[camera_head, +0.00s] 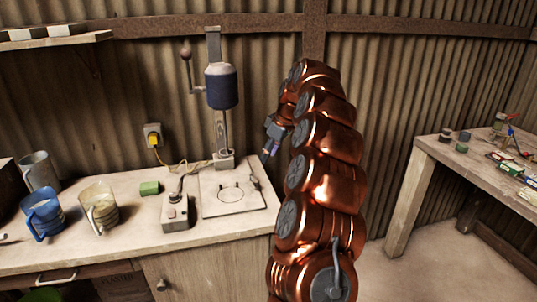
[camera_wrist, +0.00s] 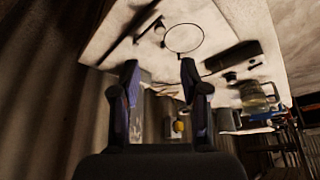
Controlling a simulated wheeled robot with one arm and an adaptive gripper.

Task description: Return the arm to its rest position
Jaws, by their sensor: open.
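My copper arm rises in front of the corrugated wall in the head view, bent at the top. My gripper (camera_head: 268,148) hangs to the left of the arm, above the right end of the bench and to the right of the press. In the wrist view my gripper (camera_wrist: 159,82) shows two dark fingers spread apart with nothing between them. The press (camera_head: 222,85) has a dark blue motor on a grey column and a side lever.
The wooden bench (camera_head: 130,235) carries a blue mug (camera_head: 42,215), a pale mug (camera_head: 100,208), a green block (camera_head: 149,188) and a grey control box (camera_head: 175,212). A second table (camera_head: 440,155) with small items stands at right. Floor shows between them.

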